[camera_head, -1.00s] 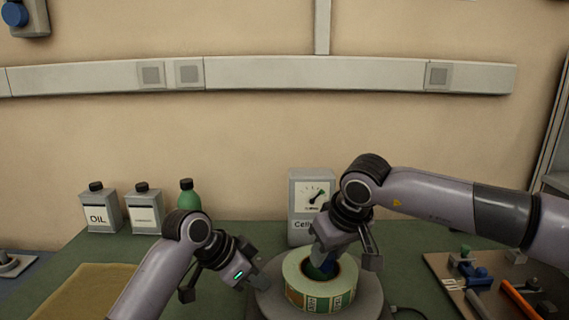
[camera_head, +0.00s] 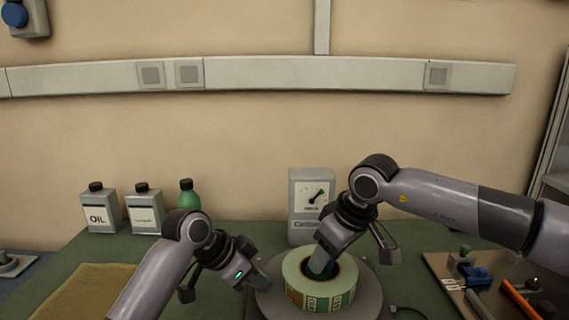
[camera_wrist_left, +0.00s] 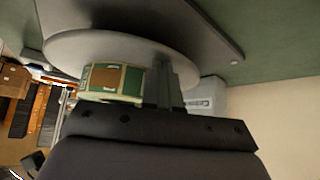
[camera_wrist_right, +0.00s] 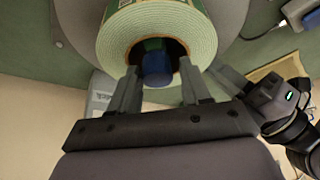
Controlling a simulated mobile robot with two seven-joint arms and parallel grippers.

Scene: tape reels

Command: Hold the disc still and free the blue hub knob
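The wide grey disc (camera_head: 368,303) lies flat on the bench with a cream, green and orange tape reel (camera_head: 320,297) on it. The reel also shows in the left wrist view (camera_wrist_left: 112,82). My left gripper (camera_head: 258,278) is at the disc's left edge; in the left wrist view its fingers (camera_wrist_left: 168,80) are close together on the rim, beside the reel. My right gripper (camera_head: 322,266) reaches down into the reel's core. In the right wrist view the blue hub knob (camera_wrist_right: 157,68) sits in the core between its parted fingers (camera_wrist_right: 160,75). The knob's far side is hidden.
A grey box with a dial (camera_head: 311,207) stands behind the disc. Two oil cans (camera_head: 101,211) and a green bottle (camera_head: 188,196) stand at the back left. A board with tools (camera_head: 440,266) lies at the right. A cable runs near the disc's right side.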

